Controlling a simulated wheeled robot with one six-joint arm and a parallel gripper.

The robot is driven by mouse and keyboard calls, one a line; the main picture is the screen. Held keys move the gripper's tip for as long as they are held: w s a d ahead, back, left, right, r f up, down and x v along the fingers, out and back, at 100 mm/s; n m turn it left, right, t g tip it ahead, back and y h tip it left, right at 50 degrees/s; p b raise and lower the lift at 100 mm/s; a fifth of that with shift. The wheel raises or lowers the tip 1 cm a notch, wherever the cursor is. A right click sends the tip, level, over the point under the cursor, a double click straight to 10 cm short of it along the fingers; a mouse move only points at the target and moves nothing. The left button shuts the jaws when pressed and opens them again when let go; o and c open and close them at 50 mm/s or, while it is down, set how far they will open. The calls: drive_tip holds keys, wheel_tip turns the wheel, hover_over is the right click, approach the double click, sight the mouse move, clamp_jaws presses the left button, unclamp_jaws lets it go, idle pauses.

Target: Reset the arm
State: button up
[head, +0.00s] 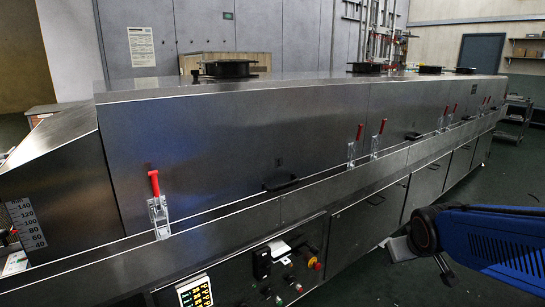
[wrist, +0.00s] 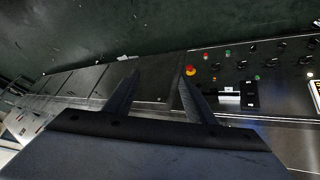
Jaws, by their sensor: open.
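My gripper (wrist: 159,75) shows in the wrist view with its two dark fingers spread apart and nothing between them. Behind the fingers is the front of the long steel tunnel dryer, with its control panel (wrist: 265,75) to the right of them. A red emergency button on a yellow base (wrist: 191,71) appears close beside the right fingertip; I cannot tell the gap in depth. In the head view, my blue arm (head: 495,250) reaches in from the lower right, in front of the dryer (head: 240,130).
Red-handled latches (head: 155,190) and black handles (head: 281,183) stick out from the dryer front. The head view also shows the control panel (head: 265,275) low on the dryer. Green floor (head: 390,285) lies open in front. A metal cart (head: 514,118) stands at the far right.

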drive_tip(key=s+a+g, duration=0.1)
drive_tip(key=s+a, duration=0.1)
drive_tip(key=s, duration=0.7)
drive_tip(key=s+a+r+m+g+y, duration=0.1)
drive_tip(key=s+a, duration=0.2)
drive_tip(key=s, duration=0.6)
drive_tip(key=shift+s+a+r+y, duration=0.15)
drive_tip(key=shift+s+r+y, duration=0.15)
